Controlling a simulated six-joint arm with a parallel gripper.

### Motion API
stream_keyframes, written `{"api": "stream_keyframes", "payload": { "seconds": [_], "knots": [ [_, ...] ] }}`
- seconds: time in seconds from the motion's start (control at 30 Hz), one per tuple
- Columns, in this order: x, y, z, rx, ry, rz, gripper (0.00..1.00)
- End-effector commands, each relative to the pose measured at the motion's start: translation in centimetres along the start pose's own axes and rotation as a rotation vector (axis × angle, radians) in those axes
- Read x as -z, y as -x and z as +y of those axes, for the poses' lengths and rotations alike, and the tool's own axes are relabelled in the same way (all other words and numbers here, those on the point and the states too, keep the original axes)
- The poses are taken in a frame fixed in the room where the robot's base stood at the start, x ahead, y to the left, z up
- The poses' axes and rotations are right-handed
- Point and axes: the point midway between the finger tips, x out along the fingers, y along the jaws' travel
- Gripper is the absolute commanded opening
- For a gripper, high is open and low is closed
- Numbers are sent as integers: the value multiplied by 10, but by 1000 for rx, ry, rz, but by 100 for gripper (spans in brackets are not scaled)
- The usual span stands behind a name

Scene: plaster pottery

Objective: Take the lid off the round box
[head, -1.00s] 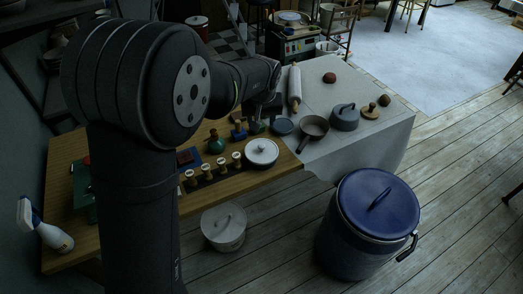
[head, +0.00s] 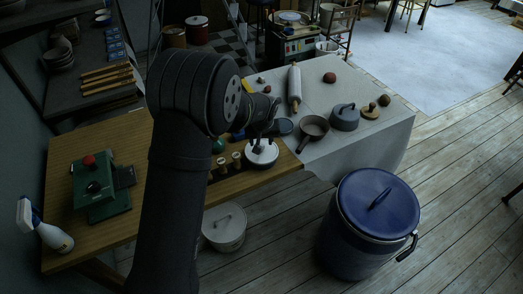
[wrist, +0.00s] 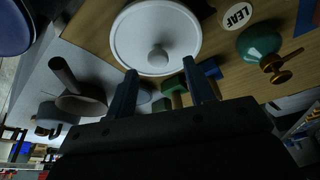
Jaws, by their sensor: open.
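The round box (head: 261,160) stands near the right end of the wooden table and is partly hidden by my gripper. In the wrist view its pale round lid (wrist: 140,28) is seated on it, with a small rounded knob (wrist: 158,58) in the middle. My gripper (head: 262,143) is over the box in the head view. In the wrist view its two fingers (wrist: 159,68) are apart, one on each side of the knob, with nothing held. I cannot tell how high the fingertips are above the lid.
Several stamps (head: 236,160) stand left of the box, with a green-bodied tool (wrist: 260,45) close by. A dark pan (head: 314,127) and a grey lidded pot (head: 344,117) stand on the pale cloth to the right. A blue lidded bin (head: 378,215) is on the floor.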

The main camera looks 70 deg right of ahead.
Motion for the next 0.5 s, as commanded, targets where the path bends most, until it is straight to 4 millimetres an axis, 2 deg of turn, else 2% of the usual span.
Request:
{"api": "stream_keyframes", "payload": {
  "seconds": [0.2, 0.5],
  "knots": [
    [1, -28, 2, 0, 0, 0, 49],
    [1, -32, 2, -1, 0, 1, 49]
  ]
}}
